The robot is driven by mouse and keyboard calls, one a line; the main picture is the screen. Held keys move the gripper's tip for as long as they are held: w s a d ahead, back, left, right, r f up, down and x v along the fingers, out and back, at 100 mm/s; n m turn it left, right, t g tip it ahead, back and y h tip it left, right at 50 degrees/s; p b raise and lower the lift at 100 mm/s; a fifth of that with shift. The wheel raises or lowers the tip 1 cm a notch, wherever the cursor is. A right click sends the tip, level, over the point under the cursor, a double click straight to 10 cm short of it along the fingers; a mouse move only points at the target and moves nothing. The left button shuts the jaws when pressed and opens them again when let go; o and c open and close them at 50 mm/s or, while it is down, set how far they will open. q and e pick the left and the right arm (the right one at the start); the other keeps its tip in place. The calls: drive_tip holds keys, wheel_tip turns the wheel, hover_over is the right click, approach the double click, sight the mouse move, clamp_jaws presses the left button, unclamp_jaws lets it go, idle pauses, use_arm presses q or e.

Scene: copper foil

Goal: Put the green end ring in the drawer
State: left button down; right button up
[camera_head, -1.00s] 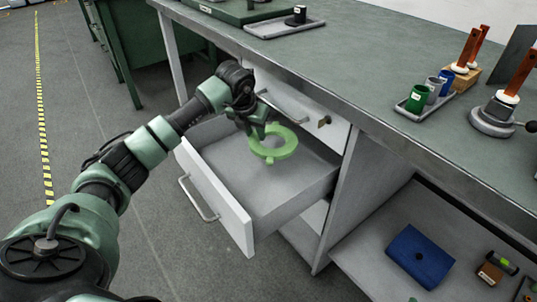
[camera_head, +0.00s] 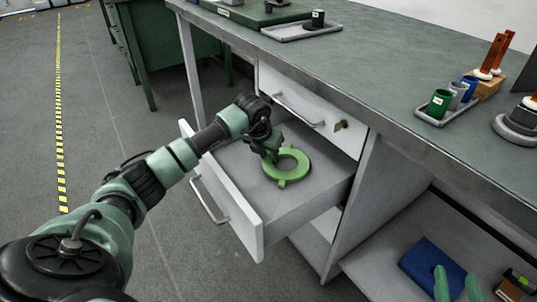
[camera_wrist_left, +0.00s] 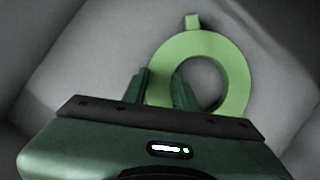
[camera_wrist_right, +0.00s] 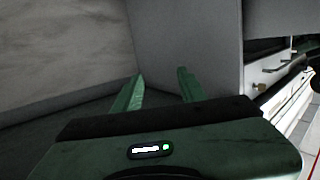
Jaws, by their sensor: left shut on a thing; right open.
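The green end ring (camera_head: 299,164) is a flat light-green ring with small tabs. It is inside the open drawer (camera_head: 233,205), low over or on its grey floor; I cannot tell whether it touches. My left gripper (camera_head: 272,157) is shut on the near rim of the ring. In the left wrist view the ring (camera_wrist_left: 237,75) lies between and beyond my left fingers (camera_wrist_left: 161,90). My right gripper (camera_head: 457,288) is open and empty, low at the right by the lower shelf. Its two fingers also show in the right wrist view (camera_wrist_right: 158,90).
A closed drawer (camera_head: 305,112) with a key in its lock sits above the open one. A blue box (camera_head: 432,262) lies on the lower shelf near my right gripper. Small coloured cups (camera_head: 440,103) stand in a tray on the bench top (camera_head: 350,60).

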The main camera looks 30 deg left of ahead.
use_arm(q)
drive_tip(key=c, duration=1.1)
unclamp_jaws()
drive_tip(key=shift+r, duration=0.3)
drive_tip(key=p+v, duration=0.1)
drive_tip(key=v, duration=0.4)
drive_tip(key=shift+s+a+r+p, duration=0.1)
drive_tip(key=shift+r+p, duration=0.2)
drive_tip(key=shift+p, duration=0.1)
drive_tip(key=p+v, duration=0.1)
drive_tip(key=v, duration=0.5)
use_arm(e)
drive_tip(key=s+d+f+g+h, duration=0.2)
drive_tip(key=s+f+g, duration=0.5)
drive_tip(key=f, duration=0.4)
drive_tip(key=shift+s+d+g, duration=0.3)
drive_tip(key=shift+s+d, duration=0.5)
drive_tip(key=shift+d, duration=0.1)
use_arm(q)
drive_tip(key=shift+s, duration=0.15)
